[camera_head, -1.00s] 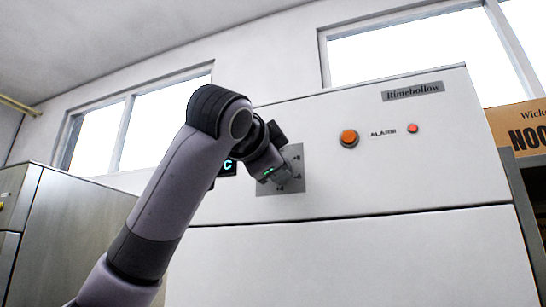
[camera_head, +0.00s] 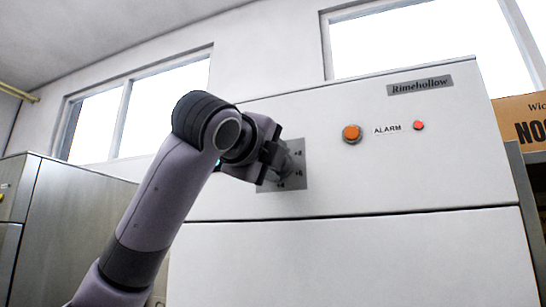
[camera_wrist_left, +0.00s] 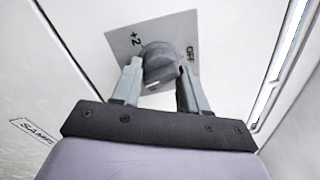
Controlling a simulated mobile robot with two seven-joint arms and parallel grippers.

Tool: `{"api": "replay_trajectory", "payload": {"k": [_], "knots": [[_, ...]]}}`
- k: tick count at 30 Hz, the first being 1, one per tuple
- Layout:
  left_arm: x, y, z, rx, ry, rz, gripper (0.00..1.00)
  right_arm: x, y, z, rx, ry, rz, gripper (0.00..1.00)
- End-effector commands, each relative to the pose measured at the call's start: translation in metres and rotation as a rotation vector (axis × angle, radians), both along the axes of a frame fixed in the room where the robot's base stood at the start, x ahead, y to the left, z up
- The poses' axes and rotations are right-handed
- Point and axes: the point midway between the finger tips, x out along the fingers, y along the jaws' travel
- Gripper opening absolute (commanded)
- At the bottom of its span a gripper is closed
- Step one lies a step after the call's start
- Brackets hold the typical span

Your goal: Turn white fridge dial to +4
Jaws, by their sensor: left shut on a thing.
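The white fridge (camera_head: 400,170) has a grey dial plate (camera_head: 296,183) on its upper front. The marks +8, +6 and +4 show on the plate's right and lower parts in the head view. In the left wrist view, the plate (camera_wrist_left: 122,44) shows +2 and OFF. The round grey dial (camera_wrist_left: 160,58) is between the fingers of my left gripper (camera_wrist_left: 160,70), which is shut on it. A pale mark shows on the dial's near edge. In the head view my left gripper (camera_head: 280,166) covers much of the dial. My right gripper is not in view.
An orange button (camera_head: 351,133) and a red ALARM light (camera_head: 419,125) are right of the plate. A steel cabinet (camera_head: 75,215) stands at left. A cardboard box (camera_head: 525,120) is at far right. A partly hidden label (camera_wrist_left: 35,129) shows in the wrist view.

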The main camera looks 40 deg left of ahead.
Motion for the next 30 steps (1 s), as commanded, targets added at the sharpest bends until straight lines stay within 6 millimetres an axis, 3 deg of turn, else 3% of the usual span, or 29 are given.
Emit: {"api": "replay_trajectory", "payload": {"k": [12, 27, 28, 30], "knots": [[0.0015, -0.0017, -0.0036, 0.165, 0.047, -0.003, 0.13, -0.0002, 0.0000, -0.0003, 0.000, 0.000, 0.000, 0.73], [0.0020, -0.0019, -0.0048, 0.181, 0.054, -0.004, 0.13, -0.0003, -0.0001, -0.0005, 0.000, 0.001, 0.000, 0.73], [0.0020, -0.0018, -0.0049, 0.181, 0.054, -0.004, 0.50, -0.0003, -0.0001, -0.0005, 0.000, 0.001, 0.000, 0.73], [0.0018, -0.0017, -0.0046, 0.180, 0.054, -0.003, 0.68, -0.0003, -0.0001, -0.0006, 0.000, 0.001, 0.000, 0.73]]}}
